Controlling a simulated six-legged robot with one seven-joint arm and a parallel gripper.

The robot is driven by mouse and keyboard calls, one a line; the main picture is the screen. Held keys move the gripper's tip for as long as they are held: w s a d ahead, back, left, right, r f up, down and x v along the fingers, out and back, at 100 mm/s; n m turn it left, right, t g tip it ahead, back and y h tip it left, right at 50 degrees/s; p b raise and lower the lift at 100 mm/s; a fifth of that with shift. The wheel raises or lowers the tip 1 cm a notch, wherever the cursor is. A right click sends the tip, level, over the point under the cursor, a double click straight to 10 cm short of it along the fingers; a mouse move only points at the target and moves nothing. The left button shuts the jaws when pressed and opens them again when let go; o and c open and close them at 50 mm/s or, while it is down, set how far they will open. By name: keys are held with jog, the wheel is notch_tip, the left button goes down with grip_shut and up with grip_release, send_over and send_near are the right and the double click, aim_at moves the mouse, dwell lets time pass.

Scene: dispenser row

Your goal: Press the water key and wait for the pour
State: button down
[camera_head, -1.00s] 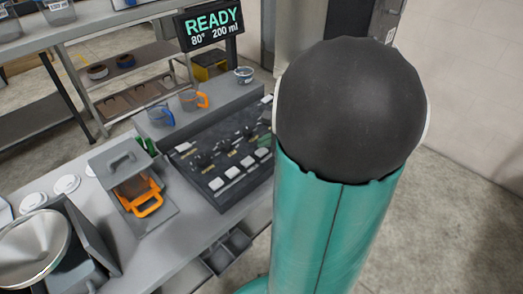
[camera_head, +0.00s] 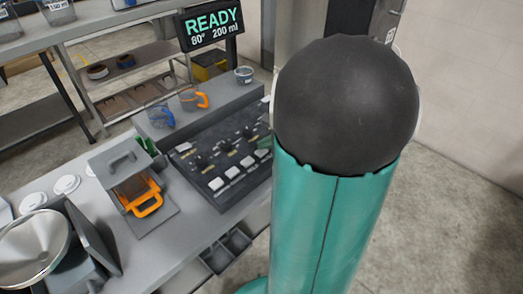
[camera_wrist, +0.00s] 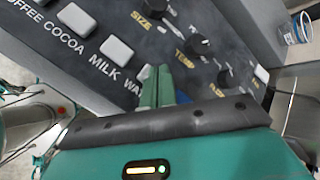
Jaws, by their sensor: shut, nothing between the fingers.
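The control panel (camera_head: 215,150) carries dark knobs and a row of white keys; it also fills the upper wrist view (camera_wrist: 75,60). In the wrist view the keys are labelled coffee, cocoa, milk and "WA…", the rest of the last label being hidden. The water key (camera_wrist: 146,73) is pale and partly covered by my gripper (camera_wrist: 160,72). My gripper's teal fingers are together, with nothing between them, over or right beside that key; I cannot tell whether they touch it. The display (camera_head: 211,24) reads READY, 80°, 200 ml.
A blue-handled cup (camera_head: 160,115) and an orange-handled cup (camera_head: 190,99) stand on the ledge behind the panel, with a small tub (camera_head: 244,75) to their right.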

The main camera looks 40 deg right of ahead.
jog(key=shift+f, duration=0.45)
dwell(0.7)
jog(key=shift+r, duration=0.9)
jog(key=shift+r, duration=2.55)
